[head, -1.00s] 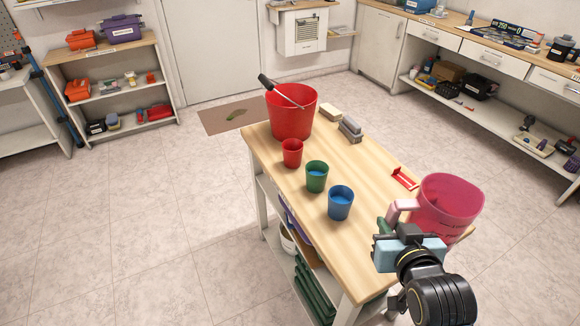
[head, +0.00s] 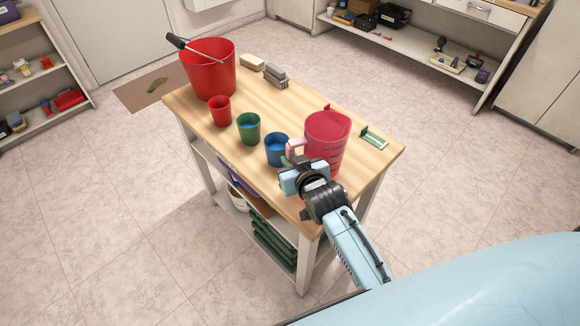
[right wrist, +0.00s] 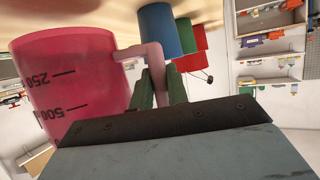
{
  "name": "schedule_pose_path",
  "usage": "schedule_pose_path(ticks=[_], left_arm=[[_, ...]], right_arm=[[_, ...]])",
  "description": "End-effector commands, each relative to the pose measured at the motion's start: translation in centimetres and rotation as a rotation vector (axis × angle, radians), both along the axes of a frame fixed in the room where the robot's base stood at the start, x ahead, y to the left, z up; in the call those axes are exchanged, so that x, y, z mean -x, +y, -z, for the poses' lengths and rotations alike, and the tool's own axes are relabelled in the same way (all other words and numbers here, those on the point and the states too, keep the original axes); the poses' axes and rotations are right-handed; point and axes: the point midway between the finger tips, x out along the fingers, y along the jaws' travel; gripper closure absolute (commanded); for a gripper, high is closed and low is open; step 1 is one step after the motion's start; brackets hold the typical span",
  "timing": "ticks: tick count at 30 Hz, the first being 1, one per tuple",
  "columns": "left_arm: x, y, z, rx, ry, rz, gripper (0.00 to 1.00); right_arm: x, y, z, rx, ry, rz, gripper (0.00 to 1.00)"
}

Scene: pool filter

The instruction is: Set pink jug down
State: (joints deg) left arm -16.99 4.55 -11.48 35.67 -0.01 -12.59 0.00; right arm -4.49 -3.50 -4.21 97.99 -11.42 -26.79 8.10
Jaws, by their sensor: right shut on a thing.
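The pink jug (head: 326,140), translucent with measuring marks, is upright at the tabletop's near right part, just right of the blue cup (head: 277,149). My right gripper (head: 297,163) is shut on its pale pink handle (head: 297,146). In the right wrist view the jug (right wrist: 75,85) fills the left side, and the handle (right wrist: 152,58) runs between the dark green fingers (right wrist: 160,95). I cannot tell whether the jug's base touches the wood. My left gripper is not in view.
On the wooden table (head: 345,184) stand a green cup (head: 249,128), a red cup (head: 220,111) and a red bucket (head: 208,72) with a tool in it. Grey blocks (head: 275,74) lie behind. A small green tray (head: 374,137) lies right of the jug.

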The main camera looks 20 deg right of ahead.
Motion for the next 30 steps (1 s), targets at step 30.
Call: schedule_pose_path(ticks=[30], left_arm=[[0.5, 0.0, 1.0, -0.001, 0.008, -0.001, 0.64]], right_arm=[[0.0, 0.0, 3.8, 0.000, 0.000, 0.000, 0.62]])
